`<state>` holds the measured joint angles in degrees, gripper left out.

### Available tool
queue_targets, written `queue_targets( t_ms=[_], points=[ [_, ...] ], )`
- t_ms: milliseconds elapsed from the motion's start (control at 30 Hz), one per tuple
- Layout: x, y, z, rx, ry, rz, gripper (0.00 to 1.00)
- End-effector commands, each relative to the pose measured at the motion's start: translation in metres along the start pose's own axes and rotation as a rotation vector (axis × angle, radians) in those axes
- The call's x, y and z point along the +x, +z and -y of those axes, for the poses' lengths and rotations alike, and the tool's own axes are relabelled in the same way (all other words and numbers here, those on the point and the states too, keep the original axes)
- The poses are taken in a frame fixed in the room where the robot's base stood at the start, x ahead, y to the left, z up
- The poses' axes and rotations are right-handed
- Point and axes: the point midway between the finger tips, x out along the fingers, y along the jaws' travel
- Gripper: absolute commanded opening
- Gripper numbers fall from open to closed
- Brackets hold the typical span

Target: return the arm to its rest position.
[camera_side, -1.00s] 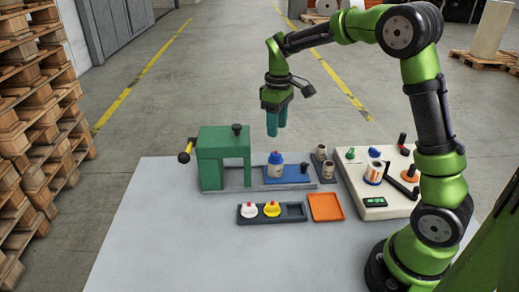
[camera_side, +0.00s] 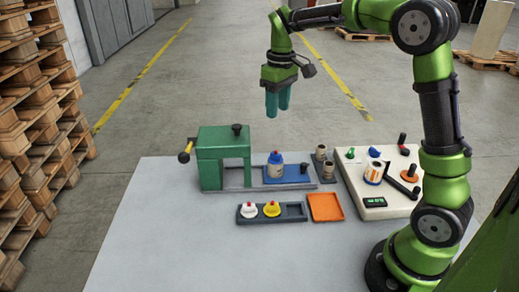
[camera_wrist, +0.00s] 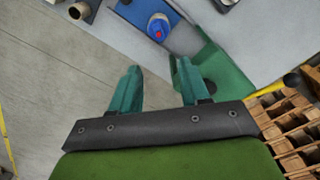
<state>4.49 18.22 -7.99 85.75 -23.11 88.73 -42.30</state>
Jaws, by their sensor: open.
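My gripper (camera_side: 278,103) hangs in the air above and behind the work table (camera_side: 160,250), with its teal fingers pointing down. It is open and empty; the wrist view shows a wide gap between the two fingers (camera_wrist: 157,92). Below it, a bottle with a blue top and red tip (camera_side: 275,165) stands upright on a blue plate (camera_side: 300,175). The bottle also shows near the top of the wrist view (camera_wrist: 158,27), apart from the fingers. The green press frame (camera_side: 222,150) stands left of the bottle, and its body shows beyond the right finger in the wrist view (camera_wrist: 225,75).
A dark tray (camera_side: 293,213) holds a white-capped and a yellow-capped piece (camera_side: 271,209). An orange tray (camera_side: 325,207) lies beside it. The cream rewinder (camera_side: 375,203) carries a label roll (camera_side: 375,172). Brown cores (camera_side: 328,170) stand between. Pallets (camera_side: 35,130) are stacked left. Air around my gripper is free.

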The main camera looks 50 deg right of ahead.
Motion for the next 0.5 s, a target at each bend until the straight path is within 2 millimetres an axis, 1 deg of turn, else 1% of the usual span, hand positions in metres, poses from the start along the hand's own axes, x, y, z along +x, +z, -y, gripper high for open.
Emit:
queue_targets(
  t_ms=[267, 400, 500],
  points=[
    [-0.013, 0.06, 0.05, 0.241, -0.083, -0.198, 0.46],
    [-0.019, 0.101, 0.079, 0.347, -0.146, -0.313, 0.46],
    [-0.019, 0.13, 0.097, 0.405, -0.192, -0.392, 0.46]
  ],
)
